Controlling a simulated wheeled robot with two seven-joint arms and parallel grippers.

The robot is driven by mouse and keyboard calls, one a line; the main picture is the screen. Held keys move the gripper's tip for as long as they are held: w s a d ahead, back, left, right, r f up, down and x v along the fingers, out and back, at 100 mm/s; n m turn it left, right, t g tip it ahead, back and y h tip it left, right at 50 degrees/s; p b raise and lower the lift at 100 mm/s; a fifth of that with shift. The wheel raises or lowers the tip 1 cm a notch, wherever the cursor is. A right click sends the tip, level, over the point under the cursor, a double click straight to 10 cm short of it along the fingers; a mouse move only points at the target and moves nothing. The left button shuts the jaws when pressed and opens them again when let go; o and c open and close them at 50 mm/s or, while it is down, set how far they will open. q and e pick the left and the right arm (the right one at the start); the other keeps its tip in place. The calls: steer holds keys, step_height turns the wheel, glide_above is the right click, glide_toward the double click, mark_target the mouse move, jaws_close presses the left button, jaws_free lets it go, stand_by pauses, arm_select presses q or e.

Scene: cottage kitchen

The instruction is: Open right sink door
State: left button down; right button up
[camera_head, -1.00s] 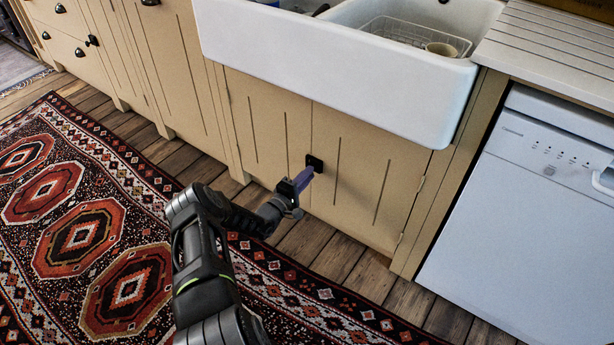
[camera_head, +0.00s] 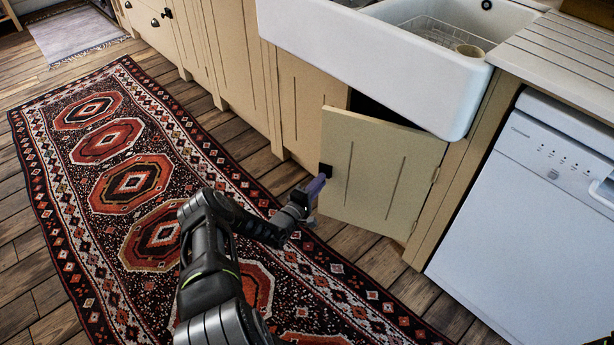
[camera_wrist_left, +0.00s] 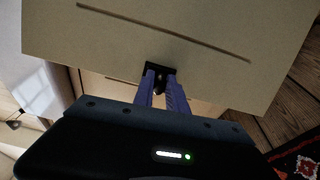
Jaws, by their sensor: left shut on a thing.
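The right sink door (camera_head: 378,172) is a beige panel under the white sink. It stands partly open, swung out on its right-hand hinges, with a dark gap at its top left. Its small black handle (camera_head: 325,171) is near the door's free left edge. My left gripper (camera_head: 316,186) is shut on this handle. In the left wrist view the purple fingers (camera_wrist_left: 161,88) close around the black handle (camera_wrist_left: 159,71) on the door (camera_wrist_left: 165,35). The inside of the cabinet is mostly hidden. My right gripper is not in view.
The left sink door (camera_head: 307,110) is closed. The white sink (camera_head: 375,62) juts out above the doors. A white dishwasher (camera_head: 530,215) stands to the right. A patterned rug (camera_head: 150,190) lies on the wooden floor, in front of the cabinets.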

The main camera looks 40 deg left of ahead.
arm_select(q)
steer(key=shift+s+d, duration=0.4)
steer(key=shift+d, duration=0.1)
steer(key=c, duration=1.6)
jaws_free()
steer(key=shift+w, duration=0.1)
steer(key=shift+o, duration=1.3)
steer(key=shift+a, duration=0.15)
steer(key=s+p, duration=0.2)
steer(key=s, duration=0.5)
steer(key=shift+s, duration=0.4)
